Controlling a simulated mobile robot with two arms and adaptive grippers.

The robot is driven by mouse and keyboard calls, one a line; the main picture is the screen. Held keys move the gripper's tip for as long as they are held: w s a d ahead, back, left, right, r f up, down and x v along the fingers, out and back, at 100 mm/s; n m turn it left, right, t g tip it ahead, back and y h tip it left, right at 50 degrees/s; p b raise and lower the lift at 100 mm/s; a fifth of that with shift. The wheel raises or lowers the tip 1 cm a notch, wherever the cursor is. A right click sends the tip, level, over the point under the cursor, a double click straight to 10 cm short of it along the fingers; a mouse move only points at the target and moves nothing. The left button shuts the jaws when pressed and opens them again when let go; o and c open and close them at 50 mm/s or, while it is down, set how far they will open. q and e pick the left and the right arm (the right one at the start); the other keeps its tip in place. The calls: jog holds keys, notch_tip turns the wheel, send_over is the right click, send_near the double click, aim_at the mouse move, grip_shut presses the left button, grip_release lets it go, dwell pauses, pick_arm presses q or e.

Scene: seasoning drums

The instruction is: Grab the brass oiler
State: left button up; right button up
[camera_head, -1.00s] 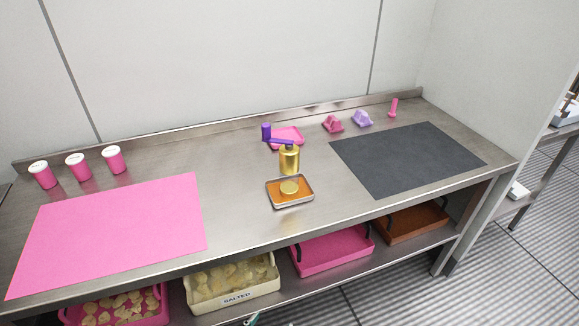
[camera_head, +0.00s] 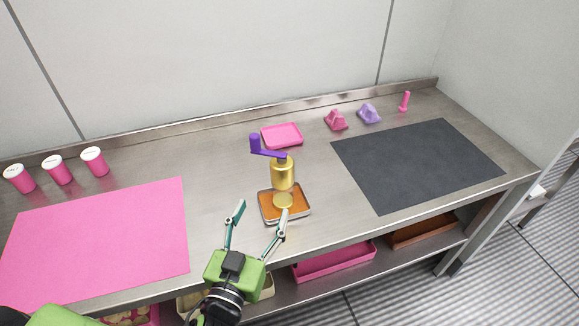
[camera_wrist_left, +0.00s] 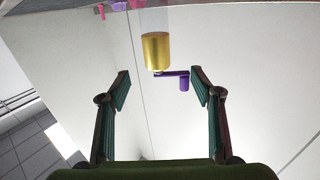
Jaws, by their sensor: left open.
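The brass oiler (camera_head: 282,174) is a gold cylinder with a purple handle (camera_head: 265,148) at its top, reaching left. It stands upright on the steel table just behind or at the back of a small orange tray (camera_head: 263,209); I cannot tell which. In the left wrist view the oiler (camera_wrist_left: 156,53) shows beyond the open fingers (camera_wrist_left: 160,75). My right gripper is not in view.
A pink tray (camera_head: 282,136) lies behind the oiler. A pink mat (camera_head: 100,240) is at left and a dark mat (camera_head: 415,163) at right. Pink cups (camera_head: 57,172) stand at far left. Pink (camera_head: 336,120) and purple (camera_head: 368,114) pieces sit at the back.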

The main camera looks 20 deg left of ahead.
aim_at(277, 176)
pick_arm(q)
jog(key=w, duration=0.2)
jog(key=w+p, duration=0.1)
jog(key=w, duration=0.2)
jog(key=w+p, duration=0.1)
jog(key=w, duration=0.1)
jog(key=shift+w+r, duration=0.4)
jog(key=shift+w+f, duration=0.1)
jog(key=shift+w, duration=0.3)
jog(key=shift+w+d+r+p, duration=0.1)
jog(key=shift+w+r+p, duration=0.05)
jog(key=shift+w+p, duration=0.3)
jog(key=shift+w+d+r+p, duration=0.1)
jog(key=shift+w+r+p, duration=0.05)
jog(key=shift+w+p, duration=0.2)
jog(key=w, duration=0.3)
jog(key=shift+w+d+p, duration=0.15)
jog(key=shift+w+p, duration=0.1)
jog(key=shift+p, duration=0.15)
jog(key=shift+w+f, duration=0.1)
jog(key=shift+w, duration=0.1)
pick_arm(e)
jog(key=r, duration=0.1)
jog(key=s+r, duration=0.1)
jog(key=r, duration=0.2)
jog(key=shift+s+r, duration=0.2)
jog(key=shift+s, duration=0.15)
